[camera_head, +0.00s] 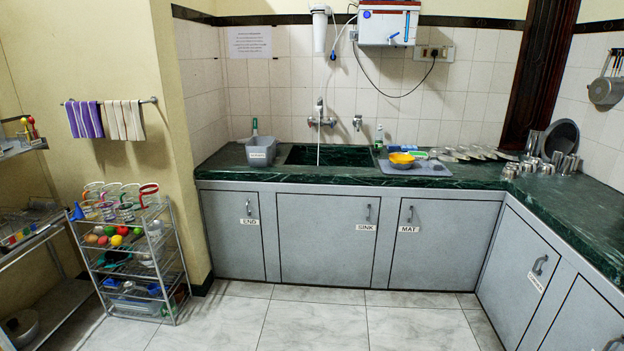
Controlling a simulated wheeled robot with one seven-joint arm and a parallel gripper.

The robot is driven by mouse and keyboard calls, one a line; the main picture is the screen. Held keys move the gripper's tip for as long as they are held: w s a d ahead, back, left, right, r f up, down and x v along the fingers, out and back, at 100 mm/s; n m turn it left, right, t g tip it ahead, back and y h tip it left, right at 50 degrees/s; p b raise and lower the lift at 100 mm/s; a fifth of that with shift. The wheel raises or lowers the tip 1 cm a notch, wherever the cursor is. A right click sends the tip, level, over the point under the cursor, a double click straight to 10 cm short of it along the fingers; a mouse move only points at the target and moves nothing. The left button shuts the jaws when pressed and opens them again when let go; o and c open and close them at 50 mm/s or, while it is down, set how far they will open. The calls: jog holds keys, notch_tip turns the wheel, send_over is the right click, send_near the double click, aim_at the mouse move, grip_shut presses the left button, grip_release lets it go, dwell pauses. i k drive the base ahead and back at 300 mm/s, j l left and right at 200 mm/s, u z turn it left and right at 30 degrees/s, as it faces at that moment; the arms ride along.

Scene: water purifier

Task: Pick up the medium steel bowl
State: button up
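A large round grey steel-looking bowl or basin (562,137) leans tilted on the right part of the green counter, among steel tumblers (568,164). Another grey rounded vessel (22,326) sits low at the left, on the bottom shelf of a rack, partly cut by the picture edge. I cannot tell which of these, if either, is the medium steel bowl. An orange-yellow bowl (401,161) lies on the blue-grey mat (430,170) right of the sink. My gripper is not in view.
The green counter (470,180) runs along the back and right walls, with a sink (330,156) and running tap. Flat steel items (470,152) lie behind the mat. A wire rack (130,255) stands at left. The tiled floor (330,320) in front is clear.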

aim_at(398, 161)
jog(key=i, duration=1.9)
jog(key=i+j+z, duration=0.1)
jog(key=i+z, duration=0.15)
jog(key=i, duration=0.3)
jog(key=i+j+z, duration=0.25)
jog(key=i, duration=0.25)
jog(key=i+j+z, duration=0.2)
jog(key=i, duration=0.35)
jog(key=i+j+z, duration=0.25)
jog(key=i+j, duration=0.1)
jog(key=i, duration=0.1)
